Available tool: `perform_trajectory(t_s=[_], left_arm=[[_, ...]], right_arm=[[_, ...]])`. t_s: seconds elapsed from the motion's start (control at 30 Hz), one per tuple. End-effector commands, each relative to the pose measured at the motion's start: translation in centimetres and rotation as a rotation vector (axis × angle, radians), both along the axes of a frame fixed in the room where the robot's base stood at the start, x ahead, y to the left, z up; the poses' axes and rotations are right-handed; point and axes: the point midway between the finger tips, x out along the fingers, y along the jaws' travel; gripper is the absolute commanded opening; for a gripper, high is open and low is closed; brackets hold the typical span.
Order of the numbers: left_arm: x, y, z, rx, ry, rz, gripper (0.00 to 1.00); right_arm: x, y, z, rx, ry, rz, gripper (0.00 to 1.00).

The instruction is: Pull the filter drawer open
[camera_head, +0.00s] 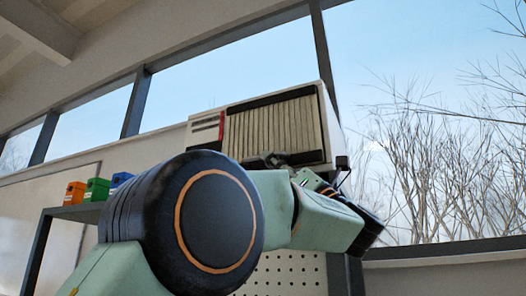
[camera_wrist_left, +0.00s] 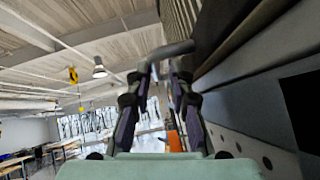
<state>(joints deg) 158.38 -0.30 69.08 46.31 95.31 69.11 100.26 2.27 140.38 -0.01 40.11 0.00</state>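The filter unit (camera_head: 207,128) is a pale box with a red stripe, standing high in the middle of the head view. Its filter drawer (camera_head: 272,126) is a beige pleated panel between dark bars, and looks flush with the front. A grey curved handle (camera_wrist_left: 172,50) crosses at the fingertips of my left gripper (camera_wrist_left: 160,72) in the wrist view. The two fingers stand apart with a visible gap. In the head view the left gripper (camera_head: 276,159) is at the lower edge of the drawer, partly hidden by my arm. Firm contact with the handle cannot be told. My right gripper is not in view.
Orange (camera_head: 75,192), green (camera_head: 97,189) and blue (camera_head: 121,180) bins stand on a shelf (camera_head: 62,211) at the left. A perforated panel (camera_head: 285,274) is below the unit. Windows are behind. In the wrist view, the room opens out to the left with tables.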

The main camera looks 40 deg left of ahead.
Motion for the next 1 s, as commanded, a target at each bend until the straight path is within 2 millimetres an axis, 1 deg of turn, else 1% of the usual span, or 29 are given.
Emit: perform_trajectory(t_s=[0.03,0.2,0.33,0.57,0.83,1.0], left_arm=[[-0.1,0.7,1.0,-0.003,-0.002,0.002,0.21],[-0.3,2.0,2.0,-0.002,-0.002,0.001,0.21],[-0.3,2.5,2.3,-0.001,0.0,0.002,0.21],[-0.3,2.6,2.2,0.0,0.001,0.001,0.21],[-0.3,2.7,2.2,0.0,0.001,0.0,0.0],[-0.3,2.7,2.2,-0.002,-0.001,0.002,0.0]], right_arm=[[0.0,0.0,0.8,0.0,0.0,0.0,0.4],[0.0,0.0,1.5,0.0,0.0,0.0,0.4],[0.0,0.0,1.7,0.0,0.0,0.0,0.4],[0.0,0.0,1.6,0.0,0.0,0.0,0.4],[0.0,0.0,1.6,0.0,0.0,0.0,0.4],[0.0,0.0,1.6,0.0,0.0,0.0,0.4]])
